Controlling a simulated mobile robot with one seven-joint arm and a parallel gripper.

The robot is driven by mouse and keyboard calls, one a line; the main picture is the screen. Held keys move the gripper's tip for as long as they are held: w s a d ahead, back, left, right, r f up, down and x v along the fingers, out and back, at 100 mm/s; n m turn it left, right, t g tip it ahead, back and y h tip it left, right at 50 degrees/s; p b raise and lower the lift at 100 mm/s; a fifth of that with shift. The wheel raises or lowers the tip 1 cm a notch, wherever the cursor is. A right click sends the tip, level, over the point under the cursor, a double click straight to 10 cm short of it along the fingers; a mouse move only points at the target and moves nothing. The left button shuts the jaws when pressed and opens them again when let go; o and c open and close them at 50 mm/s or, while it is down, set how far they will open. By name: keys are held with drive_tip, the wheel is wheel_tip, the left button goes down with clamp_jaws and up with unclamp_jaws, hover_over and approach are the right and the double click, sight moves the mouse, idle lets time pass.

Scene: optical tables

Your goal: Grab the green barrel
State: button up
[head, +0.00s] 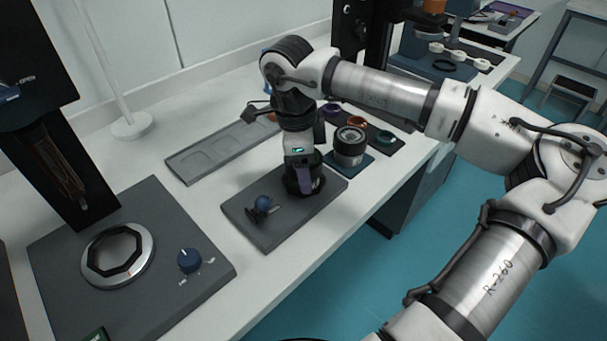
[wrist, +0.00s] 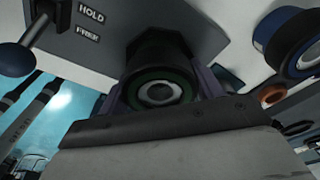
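The green barrel (wrist: 160,85) is a dark cylinder with a green ring around its pale, lens-like end. It sits in the wrist view between the two purplish fingers of my gripper (wrist: 163,92). In the head view my gripper (head: 304,178) points down at the barrel, which stands on a dark grey plate (head: 262,228) and is mostly hidden by the fingers. The fingers flank the barrel closely; I cannot tell whether they press on it. A blue-knobbed lever (head: 263,203) is on the same plate, and the wrist view shows HOLD and FREE labels (wrist: 90,18) beside it.
Another dark barrel (head: 350,146) stands on a blue pad close to the right of my gripper. Purple, orange and green rings (head: 385,136) lie behind it. An empty grey tray (head: 205,150) is behind left. A dark station with an octagonal ring (head: 146,255) is front left.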

drive_tip(key=c, duration=0.4)
drive_tip(key=shift+c, duration=0.2)
